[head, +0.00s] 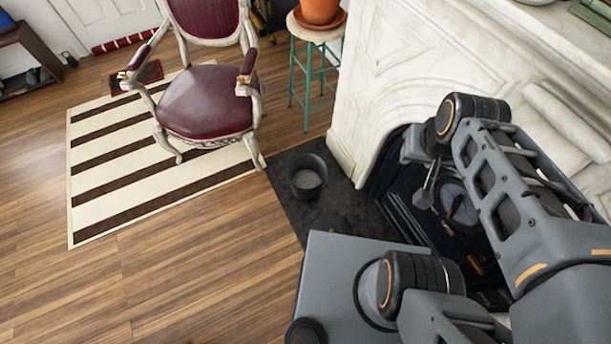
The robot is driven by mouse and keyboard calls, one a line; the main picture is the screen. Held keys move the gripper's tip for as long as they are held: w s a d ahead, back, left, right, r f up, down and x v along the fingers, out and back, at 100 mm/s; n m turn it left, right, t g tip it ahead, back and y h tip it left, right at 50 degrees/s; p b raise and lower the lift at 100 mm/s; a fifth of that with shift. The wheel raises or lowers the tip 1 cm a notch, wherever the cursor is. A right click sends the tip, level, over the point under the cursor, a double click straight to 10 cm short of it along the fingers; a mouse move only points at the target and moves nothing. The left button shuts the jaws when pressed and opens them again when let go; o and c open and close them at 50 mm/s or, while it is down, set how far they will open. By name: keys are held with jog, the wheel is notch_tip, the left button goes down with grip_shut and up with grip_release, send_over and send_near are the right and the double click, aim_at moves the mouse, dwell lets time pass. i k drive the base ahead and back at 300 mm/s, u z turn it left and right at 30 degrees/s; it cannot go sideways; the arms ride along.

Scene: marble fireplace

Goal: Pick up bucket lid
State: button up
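A dark bucket (307,182) stands upright and open on the dark hearth slab, with grey contents showing inside. No lid is on it. A low dark rounded shape (332,222) lies on the slab in front of the bucket, partly hidden by my base; it may be the bucket lid, but it is too dark to be sure. A round grey disc (458,203) shows inside the fireplace opening, partly hidden; I cannot tell what it is. My gripper (426,193) hangs in front of the fireplace opening, right of the bucket and apart from it. Its fingers are not clear.
The marble fireplace (385,75) rises on the right, close to my arm. A burgundy armchair (205,100) stands on a striped rug (110,165). A teal stool (307,75) bears a terracotta pot (320,10). The wooden floor at lower left is clear.

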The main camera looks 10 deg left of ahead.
aim_at(336, 223)
jog(key=k, duration=1.15)
jog(key=u, duration=1.5)
jog(key=i, duration=0.8)
jog(key=z, duration=0.95)
jog(key=i, duration=0.65)
jog(key=z, duration=0.75)
